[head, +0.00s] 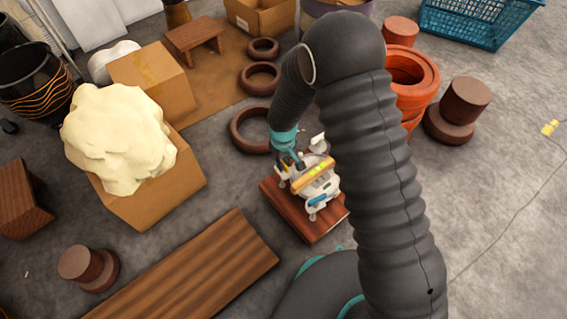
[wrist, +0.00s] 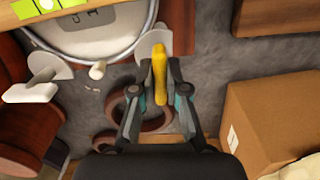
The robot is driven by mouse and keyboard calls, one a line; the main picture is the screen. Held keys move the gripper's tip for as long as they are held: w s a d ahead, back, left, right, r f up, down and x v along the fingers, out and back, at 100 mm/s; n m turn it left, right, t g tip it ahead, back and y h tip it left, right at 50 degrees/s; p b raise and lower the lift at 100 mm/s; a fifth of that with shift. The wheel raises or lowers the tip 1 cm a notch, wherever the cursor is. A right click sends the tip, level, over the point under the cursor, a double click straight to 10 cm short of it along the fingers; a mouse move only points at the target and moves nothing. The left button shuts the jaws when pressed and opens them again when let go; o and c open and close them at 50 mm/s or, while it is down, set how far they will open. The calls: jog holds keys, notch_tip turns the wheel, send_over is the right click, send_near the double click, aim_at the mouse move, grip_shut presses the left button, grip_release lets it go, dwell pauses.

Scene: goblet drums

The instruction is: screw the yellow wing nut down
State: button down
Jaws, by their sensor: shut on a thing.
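The yellow wing nut (wrist: 160,75) stands upright between my fingertips in the wrist view. My gripper (wrist: 160,88) is shut on it, one finger on each side. Beside it is the round pale drum head (wrist: 105,30) with a metal rim, and a pale flat tab lies behind the nut. The nut's lower end and its thread are hidden. In the head view my gripper (head: 284,165) is at the left side of the white device on a brown wooden block (head: 318,229); the nut is too small to tell there.
A yellow bar with bright squares (head: 318,171) lies across the device. A white wing-shaped knob (wrist: 32,90) stands left of my gripper. Brown rings (head: 250,128) lie behind the block. A cardboard box (wrist: 270,120) is at the right in the wrist view. Grey floor lies around.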

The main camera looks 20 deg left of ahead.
jog(key=shift+m, duration=0.6)
jog(key=c, duration=1.2)
grip_release()
notch_tip(320, 180, up, 12)
